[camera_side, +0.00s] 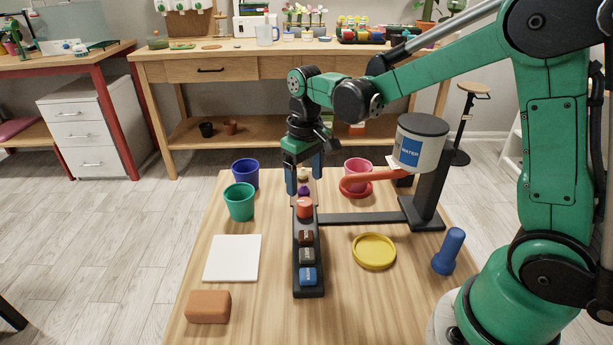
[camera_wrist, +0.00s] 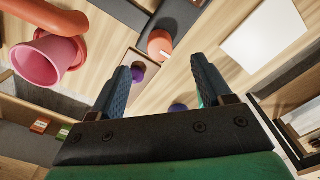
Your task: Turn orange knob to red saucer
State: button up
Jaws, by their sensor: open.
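The orange knob (camera_side: 305,208) sits at the far end of a black control bar (camera_side: 298,236). In the wrist view the knob (camera_wrist: 159,42) has a pale mark on its lower right edge.
A water tank (camera_side: 418,150) on a black stand has an orange spout (camera_side: 372,179) over the pink pot. A small purple-and-white item (camera_side: 304,182) shows between my fingers. Blue (camera_side: 245,172) and green (camera_side: 239,203) pots, a white tile (camera_side: 232,258) and a yellow saucer (camera_side: 374,252) stand around.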

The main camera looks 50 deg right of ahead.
aim_at(305, 201)
jog(key=shift+f, duration=2.9)
grip_shut()
